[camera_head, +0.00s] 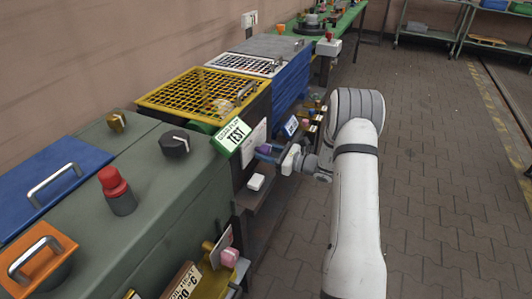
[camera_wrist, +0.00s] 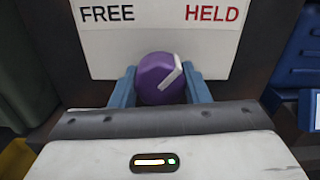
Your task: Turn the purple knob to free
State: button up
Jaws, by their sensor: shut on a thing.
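A white pointer bar on the knob slants up and to the right, toward HELD. My gripper (camera_wrist: 160,88) has its two blue fingers on either side of the knob, shut on it. In the head view my gripper (camera_head: 274,152) reaches left to the front of the dark cabinet, and the purple knob (camera_head: 264,149) shows in part between the fingers.
A yellow grid-topped bin (camera_head: 204,93) and a grey-green cabinet (camera_head: 150,185) with several knobs stand to the left. The paved floor (camera_head: 440,180) at right is clear.

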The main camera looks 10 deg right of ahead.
jog(key=n+b, duration=0.1)
jog(key=b, duration=0.1)
jog(key=n+b, duration=0.2)
jog(key=b, duration=0.1)
jog(key=shift+f+n, duration=0.25)
jog(key=shift+n, duration=0.05)
jog(key=n+b, duration=0.5)
jog(key=b, duration=0.2)
jog(key=n+b, duration=0.4)
jog(key=b, duration=0.3)
jog(key=shift+n, duration=0.3)
jog(key=n+b, duration=0.2)
jog(key=b, duration=0.1)
jog(key=shift+r, duration=0.15)
jog(key=shift+r+n+b, duration=0.15)
jog(key=shift+n+b, duration=0.3)
jog(key=shift+n, duration=0.05)
jog(key=o, duration=1)
